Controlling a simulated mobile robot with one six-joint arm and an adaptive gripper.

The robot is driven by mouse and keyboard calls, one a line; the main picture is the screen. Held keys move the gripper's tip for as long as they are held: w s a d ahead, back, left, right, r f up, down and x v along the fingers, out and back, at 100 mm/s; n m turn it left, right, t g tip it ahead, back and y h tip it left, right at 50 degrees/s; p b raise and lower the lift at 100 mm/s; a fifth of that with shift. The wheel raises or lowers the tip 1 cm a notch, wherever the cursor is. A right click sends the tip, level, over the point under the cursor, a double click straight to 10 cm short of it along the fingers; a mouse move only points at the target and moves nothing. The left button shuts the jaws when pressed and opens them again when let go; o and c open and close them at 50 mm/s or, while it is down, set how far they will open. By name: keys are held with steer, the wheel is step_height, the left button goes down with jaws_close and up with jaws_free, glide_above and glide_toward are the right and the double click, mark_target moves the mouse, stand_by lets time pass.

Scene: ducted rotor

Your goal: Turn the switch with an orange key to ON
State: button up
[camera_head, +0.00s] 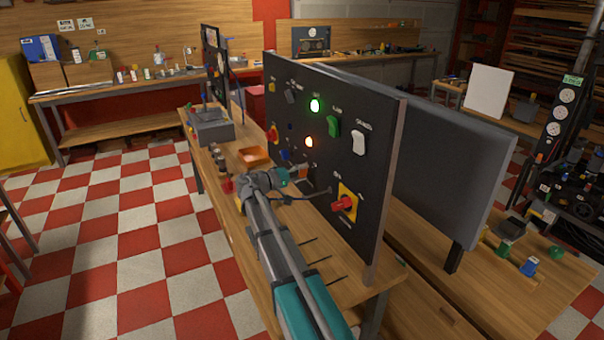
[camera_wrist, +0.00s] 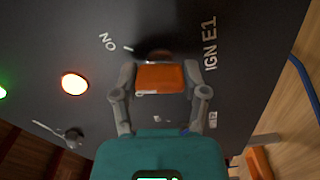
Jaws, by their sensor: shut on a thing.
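The orange key (camera_wrist: 160,78) sits in a dark round switch on the black panel (camera_wrist: 240,100), below a tick mark and the ON label (camera_wrist: 107,41) in the wrist view. The label IGN E1 (camera_wrist: 211,44) is printed to its right. My gripper (camera_wrist: 158,84) has one finger on each side of the key's orange head and is shut on it. In the head view my gripper (camera_head: 292,175) is at the lower part of the upright panel (camera_head: 385,120); the key is too small or hidden to make out there.
On the panel, a green lamp (camera_head: 315,105) and an orange lamp (camera_head: 309,142) are lit. An orange tray (camera_head: 254,155) stands on the bench.

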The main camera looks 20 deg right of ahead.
steer(key=m, duration=0.5)
stand_by(0.5)
steer(key=o, duration=1.2)
steer(key=shift+c, duration=0.2)
steer(key=a, duration=1.2)
steer(key=shift+s, duration=0.2)
steer(key=shift+s, duration=0.1)
